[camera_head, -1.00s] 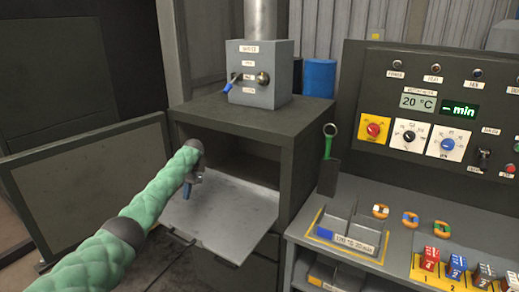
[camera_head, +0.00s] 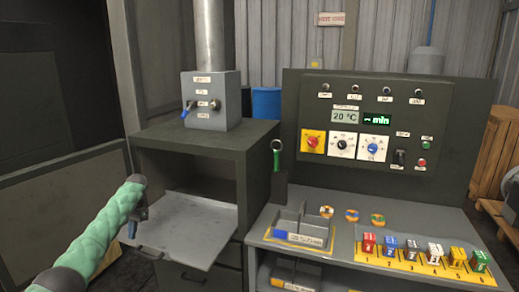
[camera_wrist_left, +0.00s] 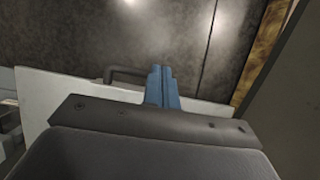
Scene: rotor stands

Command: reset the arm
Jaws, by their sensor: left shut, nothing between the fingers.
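My left arm, in a green sleeve, comes in from the lower left in the head view. My left gripper (camera_head: 133,228) hangs at its end with its blue fingers closed and empty. It is beside the left edge of the grey metal shelf (camera_head: 185,225) that sticks out of the open dark oven (camera_head: 205,145). In the left wrist view the blue fingers (camera_wrist_left: 162,86) are pressed together, with a pale panel edge and a dark handle behind them. My right gripper is not in view.
The open oven door (camera_head: 60,205) stands at the left. A control panel (camera_head: 375,135) is at the right, above a bench with a divided tray (camera_head: 300,232), several coloured rings and a row of numbered coloured blocks (camera_head: 410,250). A green-handled tool (camera_head: 278,160) hangs beside the oven.

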